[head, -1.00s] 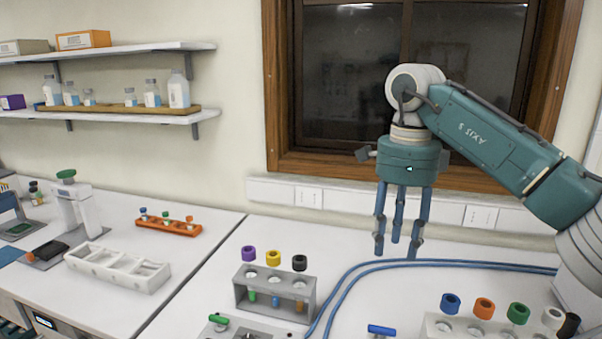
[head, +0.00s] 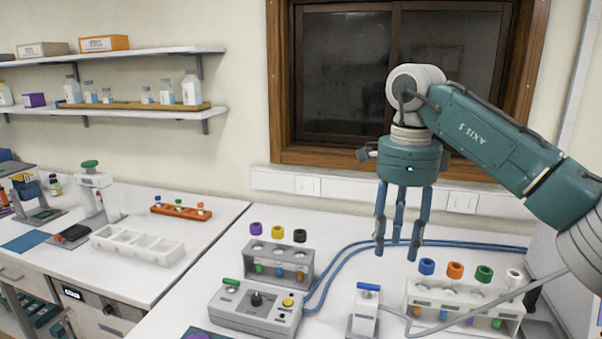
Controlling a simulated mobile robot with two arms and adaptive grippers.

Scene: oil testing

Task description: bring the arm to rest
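My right arm comes in from the right side of the head view. Its gripper (head: 402,254) hangs straight down above the white bench, in front of the window. Its blue fingers are apart and nothing shows between them. The gripper is clear of the racks and the control box below it. My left gripper is out of the picture.
Below stand a grey three-hole rack (head: 278,262), a control box (head: 254,309), a small device with a blue handle (head: 364,312) and a rack with coloured caps (head: 465,300). Blue hoses (head: 342,262) cross the bench. The left bench holds a white tray (head: 136,246).

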